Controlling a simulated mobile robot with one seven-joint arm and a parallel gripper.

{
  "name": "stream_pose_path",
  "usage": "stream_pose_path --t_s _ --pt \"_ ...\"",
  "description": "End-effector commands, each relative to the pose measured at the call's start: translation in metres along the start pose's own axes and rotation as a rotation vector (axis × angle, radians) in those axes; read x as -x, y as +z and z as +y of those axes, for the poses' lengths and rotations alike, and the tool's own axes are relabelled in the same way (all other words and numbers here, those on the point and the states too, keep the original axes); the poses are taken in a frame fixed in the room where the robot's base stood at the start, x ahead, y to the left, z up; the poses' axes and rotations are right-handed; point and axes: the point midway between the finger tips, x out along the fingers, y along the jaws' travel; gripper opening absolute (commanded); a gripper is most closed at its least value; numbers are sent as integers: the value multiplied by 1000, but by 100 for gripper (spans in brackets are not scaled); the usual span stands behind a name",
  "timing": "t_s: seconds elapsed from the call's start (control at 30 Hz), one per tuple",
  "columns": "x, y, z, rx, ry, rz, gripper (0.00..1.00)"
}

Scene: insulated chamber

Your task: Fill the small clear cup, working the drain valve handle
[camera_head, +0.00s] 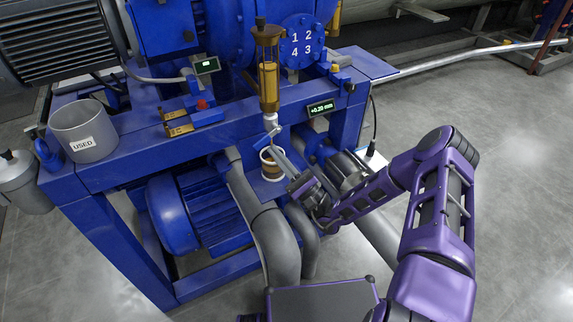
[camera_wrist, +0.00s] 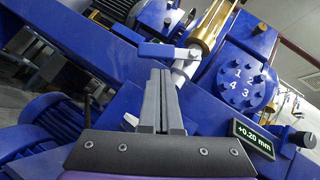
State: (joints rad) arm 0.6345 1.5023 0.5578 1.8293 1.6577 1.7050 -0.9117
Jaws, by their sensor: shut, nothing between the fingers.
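The drain valve (camera_head: 270,121) is a small pale fitting below the amber sight glass (camera_head: 268,86). In the wrist view the valve (camera_wrist: 187,68) is pale, and a blue bar (camera_wrist: 163,51) that looks like its handle reaches left from it. The small clear cup (camera_head: 270,169) stands below the valve on a blue ledge, with brown liquid showing inside. I cannot tell whether liquid is flowing. My gripper (camera_head: 280,139) is shut and empty, close to the valve and above the cup. In the wrist view its fingertips (camera_wrist: 160,72) are together just below the bar; contact is unclear.
A grey bin marked USED (camera_head: 85,130) stands on the frame at left. A display (camera_head: 321,108) reads +0.20 mm. A blue motor (camera_head: 205,215) and thick grey pipes (camera_head: 262,230) lie below. Floor is open at right.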

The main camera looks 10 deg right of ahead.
Motion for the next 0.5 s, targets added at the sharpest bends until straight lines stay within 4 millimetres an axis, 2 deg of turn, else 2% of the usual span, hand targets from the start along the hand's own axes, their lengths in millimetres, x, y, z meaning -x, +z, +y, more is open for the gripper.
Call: stream_pose_path --t_s 0.13,0.5 --pt "-7 7 0 0 1 0 0" --pt "-7 8 0 0 1 0 0"
